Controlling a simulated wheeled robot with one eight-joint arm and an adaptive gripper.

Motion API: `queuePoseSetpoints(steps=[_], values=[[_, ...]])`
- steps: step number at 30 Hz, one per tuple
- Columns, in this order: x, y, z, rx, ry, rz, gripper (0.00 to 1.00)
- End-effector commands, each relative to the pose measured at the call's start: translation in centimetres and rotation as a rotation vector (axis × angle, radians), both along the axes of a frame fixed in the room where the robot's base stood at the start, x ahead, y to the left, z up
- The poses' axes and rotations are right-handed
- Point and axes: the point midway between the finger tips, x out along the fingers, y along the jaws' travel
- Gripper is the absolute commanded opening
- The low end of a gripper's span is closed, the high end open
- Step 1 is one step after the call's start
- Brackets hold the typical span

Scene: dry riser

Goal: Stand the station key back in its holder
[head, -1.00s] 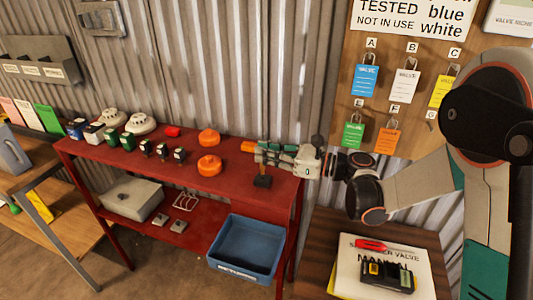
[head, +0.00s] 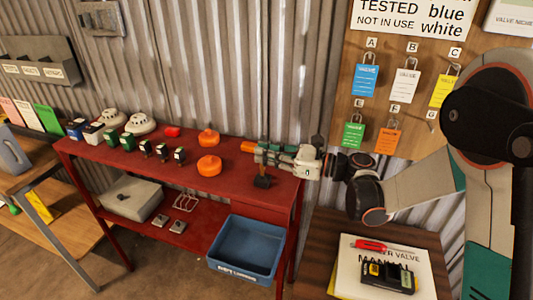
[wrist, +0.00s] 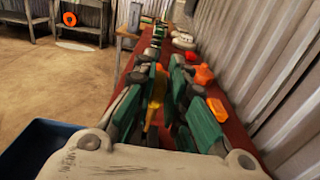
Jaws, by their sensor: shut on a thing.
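My gripper (head: 260,158) is over the right part of the red bench, its green-padded fingers (wrist: 163,108) pointing left along the bench. It is shut on a narrow yellow piece, which I take to be the station key (wrist: 154,100); it shows between the fingers in the wrist view. In the head view the fingers hide most of it. A small dark block (head: 262,182), possibly the holder, stands on the bench directly below the fingers. I cannot tell whether the key touches it or is inside it.
Two orange domes (head: 209,165) stand left of my gripper; an orange piece (head: 248,146) is behind it. Stamps and white detectors (head: 141,122) line the bench's left part. A blue bin (head: 246,248) is below in front. The corrugated wall is close behind.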

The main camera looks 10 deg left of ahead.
Motion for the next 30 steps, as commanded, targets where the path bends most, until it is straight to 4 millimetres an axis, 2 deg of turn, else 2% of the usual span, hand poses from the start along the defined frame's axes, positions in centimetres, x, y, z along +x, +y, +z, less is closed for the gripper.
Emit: queuePoseSetpoints(steps=[30], values=[[0.0,0.0,-2.4,0.0,0.0,0.0,0.0]])
